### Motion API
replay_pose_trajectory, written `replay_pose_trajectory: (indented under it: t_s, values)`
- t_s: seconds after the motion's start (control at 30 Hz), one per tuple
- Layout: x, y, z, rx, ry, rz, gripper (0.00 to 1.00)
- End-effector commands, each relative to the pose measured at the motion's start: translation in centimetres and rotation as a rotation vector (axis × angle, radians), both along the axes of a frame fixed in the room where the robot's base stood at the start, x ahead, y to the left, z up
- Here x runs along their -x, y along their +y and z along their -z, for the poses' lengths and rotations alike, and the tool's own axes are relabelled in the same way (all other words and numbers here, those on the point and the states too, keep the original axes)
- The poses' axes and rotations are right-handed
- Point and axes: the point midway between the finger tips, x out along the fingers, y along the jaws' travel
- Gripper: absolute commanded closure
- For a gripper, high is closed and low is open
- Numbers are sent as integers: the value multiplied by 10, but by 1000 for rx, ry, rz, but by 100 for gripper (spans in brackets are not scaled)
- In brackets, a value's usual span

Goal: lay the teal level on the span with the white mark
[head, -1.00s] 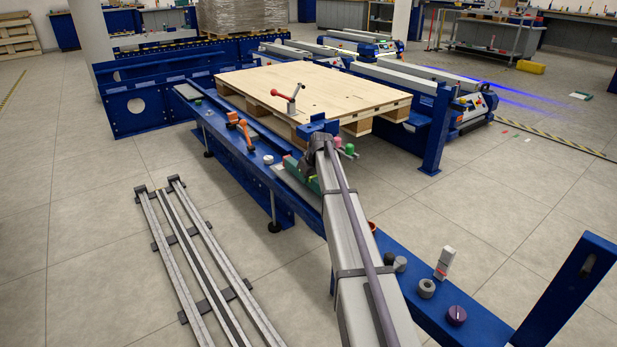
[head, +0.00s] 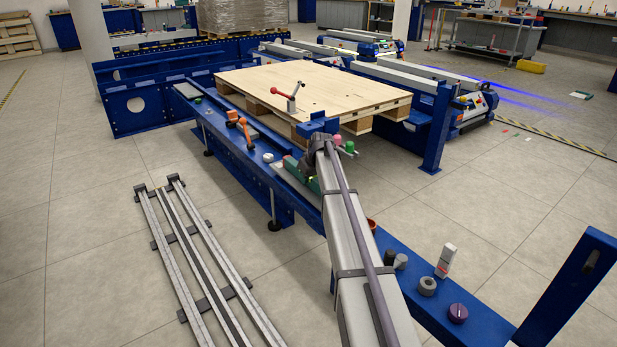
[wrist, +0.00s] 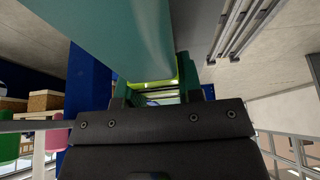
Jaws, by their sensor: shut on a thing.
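The teal level shows large in the wrist view (wrist: 110,35), above the dark gripper body. My gripper (wrist: 160,92) is shut on it, and a yellow-green vial shows between the fingers. In the head view only part of the dark teal level (head: 293,167) shows, over or at the blue beam (head: 222,127); my arm hides the rest. I cannot tell whether it touches the beam. A small white round piece (head: 268,157) sits on the beam left of the level. I cannot tell for certain which span bears the white mark.
A wooden pallet (head: 310,88) lies behind the beam, with a red-handled lever (head: 290,97) on it. An orange lever (head: 243,130) stands on the beam. Pink (head: 336,140) and green (head: 348,147) knobs are close to my wrist. A white block (head: 445,260), grey ring (head: 427,286) and purple knob (head: 457,313) stand nearer.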

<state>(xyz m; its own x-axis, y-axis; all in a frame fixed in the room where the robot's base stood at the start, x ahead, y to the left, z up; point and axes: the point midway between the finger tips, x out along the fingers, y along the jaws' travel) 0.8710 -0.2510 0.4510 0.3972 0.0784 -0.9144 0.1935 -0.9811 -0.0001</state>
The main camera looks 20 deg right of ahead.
Motion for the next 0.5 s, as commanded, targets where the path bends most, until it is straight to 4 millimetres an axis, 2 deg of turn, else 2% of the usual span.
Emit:
replay_pose_trajectory:
  t_s: [0.03,0.07,0.37,0.5]
  values:
    - [0,0,2,0,0,0,97]
    - [0,0,2,0,0,0,65]
    - [0,0,1,0,0,0,36]
    - [0,0,1,0,0,0,36]
